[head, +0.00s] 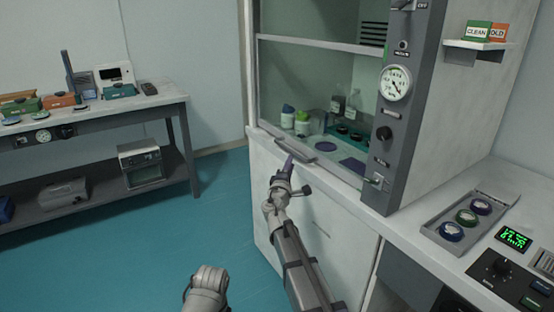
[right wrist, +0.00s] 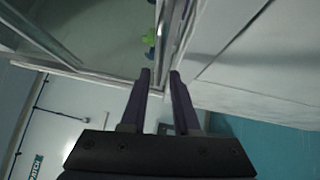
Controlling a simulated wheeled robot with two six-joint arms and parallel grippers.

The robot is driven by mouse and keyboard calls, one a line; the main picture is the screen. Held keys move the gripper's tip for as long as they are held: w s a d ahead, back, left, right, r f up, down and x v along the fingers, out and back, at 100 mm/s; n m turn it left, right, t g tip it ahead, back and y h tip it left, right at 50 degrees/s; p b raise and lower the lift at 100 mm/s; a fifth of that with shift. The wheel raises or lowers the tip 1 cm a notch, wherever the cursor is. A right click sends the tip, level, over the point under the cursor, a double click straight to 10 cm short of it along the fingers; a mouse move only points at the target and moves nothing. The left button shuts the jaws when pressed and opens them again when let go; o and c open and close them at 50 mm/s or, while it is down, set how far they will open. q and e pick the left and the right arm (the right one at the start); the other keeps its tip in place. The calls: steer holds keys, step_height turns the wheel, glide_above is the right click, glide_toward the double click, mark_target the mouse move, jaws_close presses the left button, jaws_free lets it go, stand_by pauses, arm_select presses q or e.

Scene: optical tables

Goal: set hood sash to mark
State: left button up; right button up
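The fume hood's glass sash (head: 330,88) spans the hood front, with a pale horizontal rail (head: 318,44) across it. A grey bar handle (head: 322,160) runs along the low front edge of the hood. My right gripper (head: 290,160) is at the left end of this handle. In the right wrist view the two dark fingers (right wrist: 160,76) are apart, with a silver bar (right wrist: 162,45) running in line with the gap between them. Firm contact with the bar does not show. I cannot make out a sash height mark. My left gripper is out of view.
Bottles (head: 302,122) and dark mats stand inside the hood. A grey side post carries a round gauge (head: 395,83) and knobs. A tray (head: 437,226) with several round items lies on the right counter. A side bench (head: 100,108) stands left, with open teal floor between.

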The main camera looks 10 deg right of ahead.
mark_target(291, 151)
steer(key=shift+n+t+y, duration=0.3)
steer(key=shift+n, duration=0.1)
steer(key=shift+w+a+f+p+x, duration=0.1)
steer(key=shift+a+p+x, duration=0.05)
steer(key=shift+x, duration=1.35)
steer(key=shift+w+a+f+p+x, duration=0.1)
steer(key=shift+a+p+x, duration=0.1)
steer(key=shift+x, duration=1.3)
steer(key=shift+w+a+p+x, duration=0.1)
steer(key=shift+a+p+x, duration=0.05)
steer(key=shift+x, duration=1.3)
jaws_close()
steer(key=shift+s, duration=0.1)
